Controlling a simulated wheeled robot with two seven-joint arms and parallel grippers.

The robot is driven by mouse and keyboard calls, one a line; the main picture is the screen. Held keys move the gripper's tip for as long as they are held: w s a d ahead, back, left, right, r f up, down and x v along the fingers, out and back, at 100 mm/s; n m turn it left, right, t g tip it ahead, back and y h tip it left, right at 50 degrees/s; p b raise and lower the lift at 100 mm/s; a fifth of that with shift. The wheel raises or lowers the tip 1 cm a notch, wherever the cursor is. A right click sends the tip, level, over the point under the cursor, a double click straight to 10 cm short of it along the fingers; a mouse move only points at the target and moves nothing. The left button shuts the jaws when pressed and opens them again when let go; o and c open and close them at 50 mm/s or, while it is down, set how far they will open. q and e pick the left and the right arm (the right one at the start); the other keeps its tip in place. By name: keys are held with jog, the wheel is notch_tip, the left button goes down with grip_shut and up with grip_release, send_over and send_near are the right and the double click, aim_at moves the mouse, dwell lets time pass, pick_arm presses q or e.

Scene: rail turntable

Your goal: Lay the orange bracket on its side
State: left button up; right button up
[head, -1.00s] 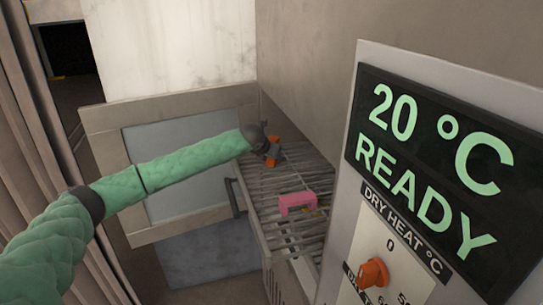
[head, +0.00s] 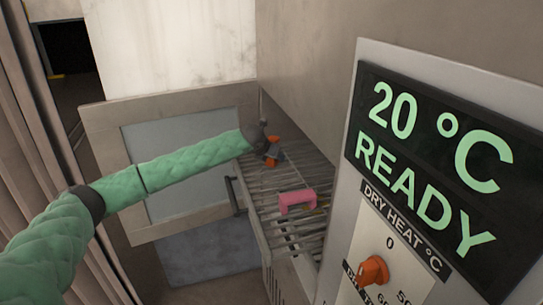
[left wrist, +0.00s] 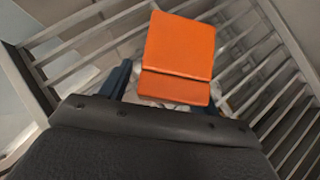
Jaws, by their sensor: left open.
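The orange bracket (head: 271,162) is on the wire rack at its far end, partly hidden by my left gripper (head: 268,151) in the head view. In the left wrist view the bracket (left wrist: 180,48) shows a large flat face and a narrower lower face with a dark line between them. My left gripper (left wrist: 166,88) is open, with its dark fingers around the bracket's near lower part. Whether either finger touches the bracket cannot be told. My right gripper is not in view.
The wire rack (head: 283,234) sits in a narrow space between a plain wall and an open door with a pale panel (head: 165,150). A pink bracket (head: 297,199) stands nearer on the rack. A control panel (head: 400,230) with an orange knob (head: 373,271) fills the right.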

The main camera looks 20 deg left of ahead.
pick_arm(q)
jog(key=shift+s+a+r, duration=0.1)
jog(key=shift+s, duration=0.05)
jog(key=shift+b+v, duration=0.75)
jog(key=shift+v, duration=0.3)
jog(key=b+v, duration=0.1)
jog(key=v, duration=0.2)
jog(key=shift+s+r, duration=0.25)
jog(key=shift+s, duration=0.05)
jog(key=shift+b+v, duration=0.4)
jog(key=shift+v, duration=0.4)
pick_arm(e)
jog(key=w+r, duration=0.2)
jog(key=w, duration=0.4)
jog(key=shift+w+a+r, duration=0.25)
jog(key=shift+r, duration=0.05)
